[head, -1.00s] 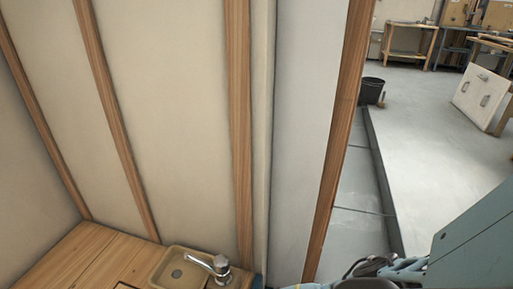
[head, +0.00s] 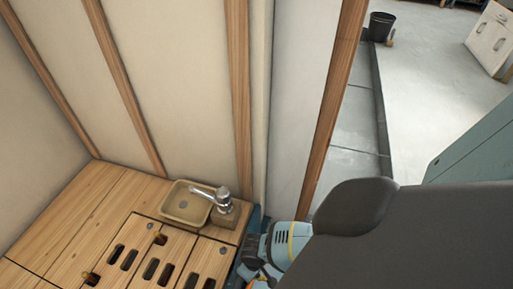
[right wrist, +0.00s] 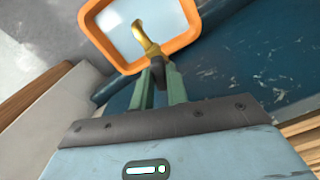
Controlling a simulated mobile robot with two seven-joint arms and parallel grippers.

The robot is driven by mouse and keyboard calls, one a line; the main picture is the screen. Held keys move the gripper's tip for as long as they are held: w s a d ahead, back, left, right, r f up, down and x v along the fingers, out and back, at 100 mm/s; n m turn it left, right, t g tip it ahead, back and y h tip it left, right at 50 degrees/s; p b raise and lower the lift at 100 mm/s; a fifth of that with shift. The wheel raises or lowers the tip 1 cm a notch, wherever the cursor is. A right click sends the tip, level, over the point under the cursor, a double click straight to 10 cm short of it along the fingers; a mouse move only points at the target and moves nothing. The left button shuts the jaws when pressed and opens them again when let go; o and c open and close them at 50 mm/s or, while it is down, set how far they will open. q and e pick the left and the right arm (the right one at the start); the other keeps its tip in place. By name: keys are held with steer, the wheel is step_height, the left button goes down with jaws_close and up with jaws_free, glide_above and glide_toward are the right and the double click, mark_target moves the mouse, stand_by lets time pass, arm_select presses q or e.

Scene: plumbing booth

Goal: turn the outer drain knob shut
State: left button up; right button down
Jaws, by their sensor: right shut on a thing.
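In the right wrist view, a brass lever-like drain knob (right wrist: 143,36) stands at the tips of my right gripper (right wrist: 157,74). The gripper's two green fingers are closed around its dark lower part. In the head view, my right arm reaches down at the right end of the wooden bench; its fingertips and what they hold are hidden there. My left gripper is not in view.
An orange-rimmed pane or basin (right wrist: 187,36) lies beyond the fingertips, beside a blue scuffed surface (right wrist: 240,65). A small sink (head: 177,212) with a chrome tap (head: 222,195) sits on the slatted wooden bench (head: 90,215). Walls close the back.

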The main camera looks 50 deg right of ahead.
steer(key=m+p, duration=0.1)
steer(key=m, duration=0.2)
steer(key=shift+r, duration=0.1)
steer(key=m+p, duration=0.1)
steer(key=m, duration=0.2)
steer(key=shift+a+m, duration=0.1)
steer(key=shift+m, duration=0.2)
steer(key=m+p, duration=0.1)
steer(key=m, duration=0.3)
steer(key=shift+m, duration=1.2)
steer(key=shift+d+m, duration=0.2)
steer(key=shift+m, duration=0.1)
steer(key=c, duration=1.4)
jaws_free()
